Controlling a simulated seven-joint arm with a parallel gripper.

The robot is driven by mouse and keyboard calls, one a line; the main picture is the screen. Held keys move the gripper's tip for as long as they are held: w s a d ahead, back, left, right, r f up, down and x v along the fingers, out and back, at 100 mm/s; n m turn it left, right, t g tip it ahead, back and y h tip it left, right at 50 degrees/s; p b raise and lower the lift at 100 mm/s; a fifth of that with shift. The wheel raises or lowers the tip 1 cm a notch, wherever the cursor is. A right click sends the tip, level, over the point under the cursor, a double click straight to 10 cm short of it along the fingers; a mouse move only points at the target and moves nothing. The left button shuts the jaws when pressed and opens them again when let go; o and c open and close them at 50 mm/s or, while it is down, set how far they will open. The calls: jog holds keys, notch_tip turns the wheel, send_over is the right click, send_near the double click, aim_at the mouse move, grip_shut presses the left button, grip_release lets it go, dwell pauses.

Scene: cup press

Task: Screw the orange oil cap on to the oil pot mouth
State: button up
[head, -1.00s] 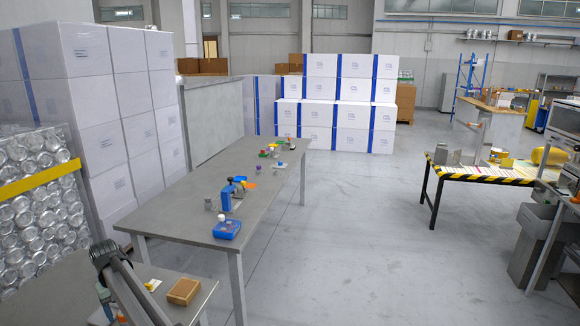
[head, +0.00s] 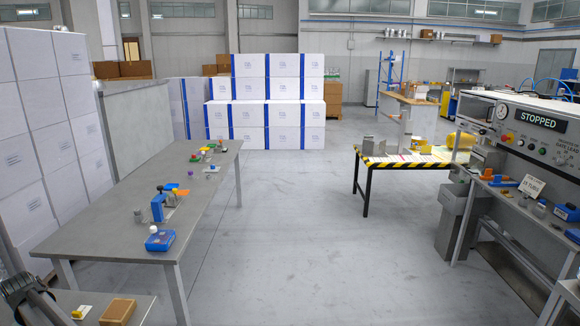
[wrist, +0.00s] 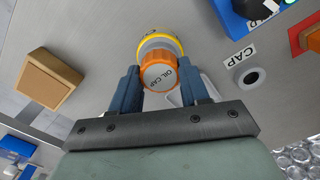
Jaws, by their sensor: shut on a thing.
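In the wrist view the orange oil cap (wrist: 170,76), lettered OIL CAP, sits between the two dark blue fingers of my gripper (wrist: 165,88), which is shut on its sides. Just beyond the cap is a round grey part with a yellow rim (wrist: 150,42), apparently the oil pot mouth. The cap overlaps it in the picture; I cannot tell whether they touch or whether any thread is engaged. In the head view only part of my arm shows at the lower left, and the cap and pot are not visible.
A brown box (wrist: 48,78) lies left of my gripper, also at the head view's bottom left (head: 117,312). To the right are a CAP label (wrist: 239,55), a grey ring with a dark centre (wrist: 252,78) and a red-orange part (wrist: 306,38). A long grey table (head: 110,215) stands beyond.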

jog(key=shift+c, duration=0.9)
jog(key=m, duration=0.4)
jog(key=shift+m, duration=1)
